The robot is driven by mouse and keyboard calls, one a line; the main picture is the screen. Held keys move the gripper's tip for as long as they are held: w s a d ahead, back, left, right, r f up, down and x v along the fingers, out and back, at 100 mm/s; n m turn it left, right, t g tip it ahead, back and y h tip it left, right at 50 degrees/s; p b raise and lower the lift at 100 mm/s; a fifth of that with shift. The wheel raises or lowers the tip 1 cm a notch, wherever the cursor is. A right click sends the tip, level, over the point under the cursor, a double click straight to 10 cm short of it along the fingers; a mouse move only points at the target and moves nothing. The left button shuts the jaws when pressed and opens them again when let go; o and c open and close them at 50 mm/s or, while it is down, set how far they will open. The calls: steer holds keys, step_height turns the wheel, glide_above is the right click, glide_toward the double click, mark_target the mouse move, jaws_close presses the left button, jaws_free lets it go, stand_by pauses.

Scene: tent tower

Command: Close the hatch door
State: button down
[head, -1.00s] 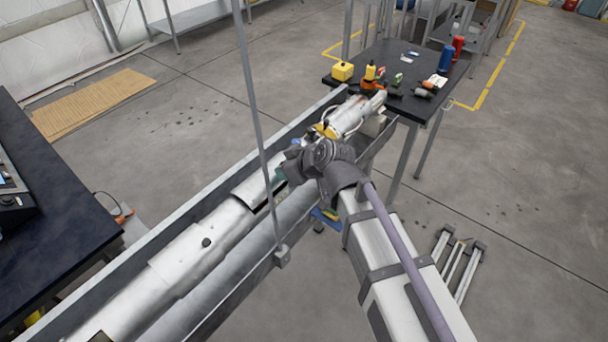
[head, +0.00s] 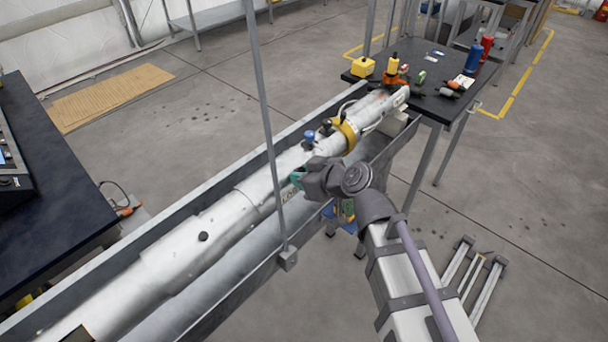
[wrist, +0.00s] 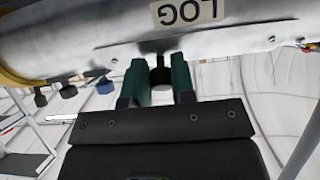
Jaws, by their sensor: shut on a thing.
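The silver tube (head: 185,243) lies along a grey trough. The hatch door (head: 258,186) appears as a curved silver panel on the tube, and no dark gap shows beside it. Part of its edge is hidden by my gripper (head: 298,180). In the wrist view, the green fingers of my gripper (wrist: 160,84) stand on both sides of a black knob (wrist: 160,76) below the tube surface. A label reading LOG (wrist: 187,12), upside down, is on that surface above the knob.
A thin grey post (head: 264,110) rises in front of the tube. A yellow ring (head: 347,134) and a blue knob (head: 309,136) are farther along it. A black table (head: 425,88) with several small items stands at the far end, another table (head: 45,185) at left.

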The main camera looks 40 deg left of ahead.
steer(key=c, duration=1)
jaws_free()
steer(key=shift+o, duration=0.2)
steer(key=p+v, duration=0.5)
steer(key=v, duration=0.5)
steer(key=shift+d+r, duration=0.2)
steer(key=shift+d, duration=0.1)
steer(key=shift+s, duration=0.1)
